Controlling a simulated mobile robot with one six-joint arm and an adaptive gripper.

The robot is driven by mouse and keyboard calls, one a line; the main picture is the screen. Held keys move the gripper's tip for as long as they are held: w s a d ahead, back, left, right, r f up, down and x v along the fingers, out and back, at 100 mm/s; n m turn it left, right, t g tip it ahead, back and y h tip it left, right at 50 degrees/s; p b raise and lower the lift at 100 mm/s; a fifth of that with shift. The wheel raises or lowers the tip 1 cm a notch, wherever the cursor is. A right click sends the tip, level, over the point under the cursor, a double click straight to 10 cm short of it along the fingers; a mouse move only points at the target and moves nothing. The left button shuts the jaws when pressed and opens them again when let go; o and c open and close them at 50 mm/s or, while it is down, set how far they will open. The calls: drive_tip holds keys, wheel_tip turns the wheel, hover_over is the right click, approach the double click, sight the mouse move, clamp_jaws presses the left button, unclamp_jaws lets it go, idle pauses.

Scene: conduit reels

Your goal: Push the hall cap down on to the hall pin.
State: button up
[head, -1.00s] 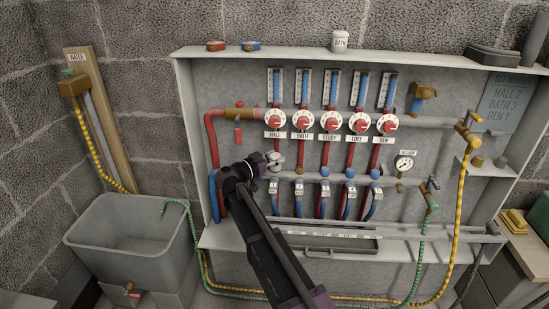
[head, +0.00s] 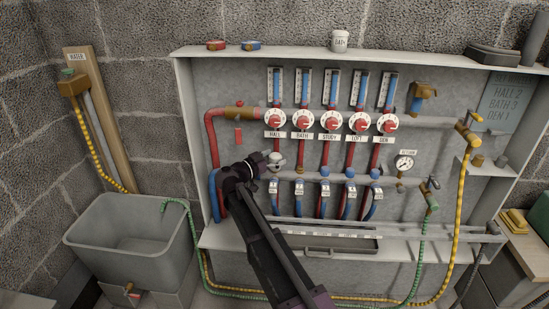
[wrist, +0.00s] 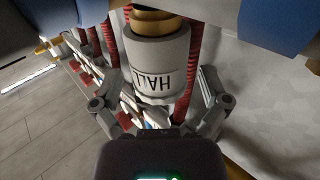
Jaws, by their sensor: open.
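The hall cap (wrist: 162,68) is a pale grey-white cup marked HALL. In the wrist view it sits between my gripper's two fingers, with its label upside down. A brass part (wrist: 150,24) shows at the far end of the cap; the hall pin itself is hidden, so I cannot tell how far the cap is on it. In the head view the white cap (head: 276,161) is at the left end of the lower pipe, below the hall dial (head: 275,120). My gripper (head: 266,163) is open around the cap, its fingers apart from the cap's sides in the wrist view.
A red pipe (head: 211,145) runs close on the left. A pressure gauge (head: 404,163) is at the right. A grey sink (head: 130,245) stands left of the cabinet.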

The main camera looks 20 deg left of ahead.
drive_tip(key=shift+s+a, duration=0.1)
drive_tip(key=v, duration=1.1)
drive_tip(key=shift+s, duration=0.35)
drive_tip(key=shift+s+a, duration=0.1)
idle(0.4)
